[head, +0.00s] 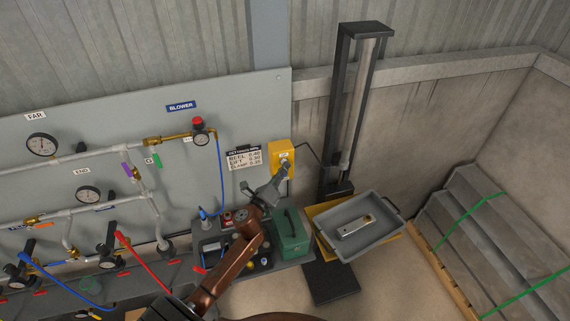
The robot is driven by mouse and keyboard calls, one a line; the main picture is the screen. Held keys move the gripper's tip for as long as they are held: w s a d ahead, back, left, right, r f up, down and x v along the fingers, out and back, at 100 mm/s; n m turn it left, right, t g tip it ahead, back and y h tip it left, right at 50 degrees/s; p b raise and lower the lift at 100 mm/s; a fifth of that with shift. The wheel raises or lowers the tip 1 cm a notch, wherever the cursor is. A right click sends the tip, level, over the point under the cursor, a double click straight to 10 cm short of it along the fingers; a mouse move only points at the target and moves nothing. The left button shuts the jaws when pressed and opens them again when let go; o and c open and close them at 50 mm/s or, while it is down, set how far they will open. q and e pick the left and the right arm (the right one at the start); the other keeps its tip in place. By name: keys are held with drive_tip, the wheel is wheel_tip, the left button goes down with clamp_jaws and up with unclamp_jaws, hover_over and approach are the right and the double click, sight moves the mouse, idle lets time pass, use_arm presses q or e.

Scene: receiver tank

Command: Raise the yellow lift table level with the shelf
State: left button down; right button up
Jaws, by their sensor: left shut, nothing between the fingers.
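The yellow lift table (318,209) is at the right of centre, at the foot of a dark upright mast (350,110). A grey tray (388,246) covers most of its top, so only yellow edges show. A grey shelf (290,263) lies just left of it; from this steep angle I cannot tell the height difference. A yellow control box (278,148) is on the wall left of the mast. My left gripper (285,168) is shut and empty, with its tips at the lower part of this box; I cannot tell if they touch. My right gripper is out of view.
A green case (290,234) stands on the shelf, close to my left arm. A metal part (355,227) lies in the tray. Pipes, gauges and red and blue hoses fill the panel (230,110) at left. Strapped grey slabs (460,232) are at right.

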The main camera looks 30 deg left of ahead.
use_arm(q)
drive_tip(key=shift+s+d, duration=0.55)
drive_tip(key=shift+d, duration=0.1)
drive_tip(key=shift+d, duration=0.1)
drive_tip(key=s+d, duration=0.1)
drive_tip(key=d, duration=0.1)
drive_tip(key=s+d, duration=0.1)
drive_tip(key=s, duration=0.1)
drive_tip(key=shift+s+d+p, duration=0.15)
drive_tip(key=shift+d+p, duration=0.2)
drive_tip(key=shift+p, duration=0.05)
idle(0.9)
